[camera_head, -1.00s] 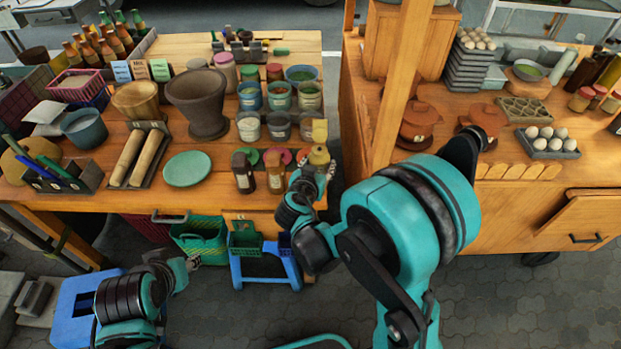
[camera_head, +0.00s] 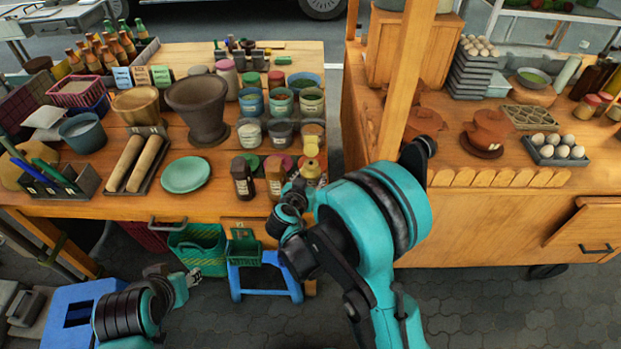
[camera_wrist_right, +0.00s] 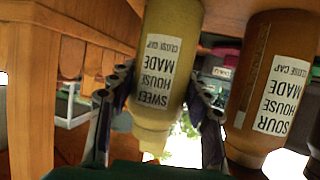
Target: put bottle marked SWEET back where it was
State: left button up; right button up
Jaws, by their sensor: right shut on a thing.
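The bottle marked SWEET (camera_wrist_right: 165,65) is pale yellow with a white label and a tapered nozzle. It appears upside down in the right wrist view.
The other sauce bottles (camera_head: 243,178) (camera_head: 275,177) stand left of the held bottle. Several jars (camera_head: 280,101) are behind it. A green plate (camera_head: 186,174) lies further left. A wooden cart (camera_head: 470,210) stands right, across a narrow gap.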

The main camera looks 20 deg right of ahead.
jog(key=o, duration=1.2)
jog(key=shift+f, duration=0.1)
jog(key=shift+r, duration=0.2)
jog(key=p+v, duration=0.4)
jog(key=v, duration=0.8)
jog(key=s+d+r+n+g+y, duration=0.1)
jog(key=s+d+r+n+y, duration=0.1)
jog(key=s, duration=0.3)
jog(key=s+d+r+n+g+y, duration=0.1)
jog(key=s+d+n+y, duration=0.1)
jog(key=s, duration=0.4)
jog(key=s+d+r+n+g+y, duration=0.2)
jog(key=s+y, duration=0.1)
jog(key=s, duration=0.2)
jog(key=shift+s+d+r, duration=0.1)
jog(key=shift+s+r, duration=0.1)
jog(key=shift+r, duration=0.15)
